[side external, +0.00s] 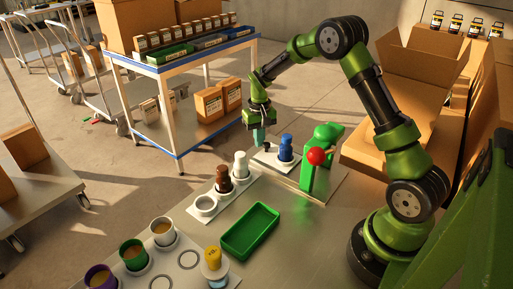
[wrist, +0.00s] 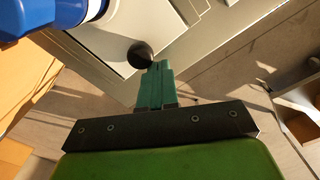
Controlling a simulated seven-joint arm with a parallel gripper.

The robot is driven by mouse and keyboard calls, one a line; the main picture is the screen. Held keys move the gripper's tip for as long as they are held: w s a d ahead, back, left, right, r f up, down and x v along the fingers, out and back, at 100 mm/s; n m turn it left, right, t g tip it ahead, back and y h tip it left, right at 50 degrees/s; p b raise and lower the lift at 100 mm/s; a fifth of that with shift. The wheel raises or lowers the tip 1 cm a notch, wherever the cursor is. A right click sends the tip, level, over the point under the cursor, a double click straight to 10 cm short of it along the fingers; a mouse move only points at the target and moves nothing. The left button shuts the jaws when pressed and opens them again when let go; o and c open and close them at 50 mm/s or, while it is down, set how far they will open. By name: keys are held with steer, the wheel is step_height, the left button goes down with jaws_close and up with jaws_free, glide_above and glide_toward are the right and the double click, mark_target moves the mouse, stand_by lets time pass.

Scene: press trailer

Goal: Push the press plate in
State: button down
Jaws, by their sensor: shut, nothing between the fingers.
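The press plate (side external: 270,161) is a pale flat plate on the near table, beside the green press (side external: 321,150) with its red ball (side external: 317,156). A blue piece (side external: 286,148) stands upright on the plate. A black round knob (side external: 267,147) sits at the plate's far left end. My gripper (side external: 259,143) points down just beyond the knob, its green fingers shut and empty. In the wrist view the fingertips (wrist: 158,66) are right beside the black knob (wrist: 140,54); I cannot tell if they touch. The plate (wrist: 110,37) and blue piece (wrist: 62,14) also show there.
A white holder with brown and white pieces (side external: 225,182) stands left of the plate. A green tray (side external: 250,231) and several cups (side external: 133,254) are nearer. A blue-edged cart (side external: 180,69) stands behind; open cartons (side external: 410,90) are at right. Floor shows beyond the table edge.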

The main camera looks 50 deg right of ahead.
mark_target(287, 150)
steer(key=shift+s, duration=0.1)
steer(key=shift+s, duration=5.55)
steer(key=shift+w, duration=0.45)
steer(key=shift+r, duration=4.5)
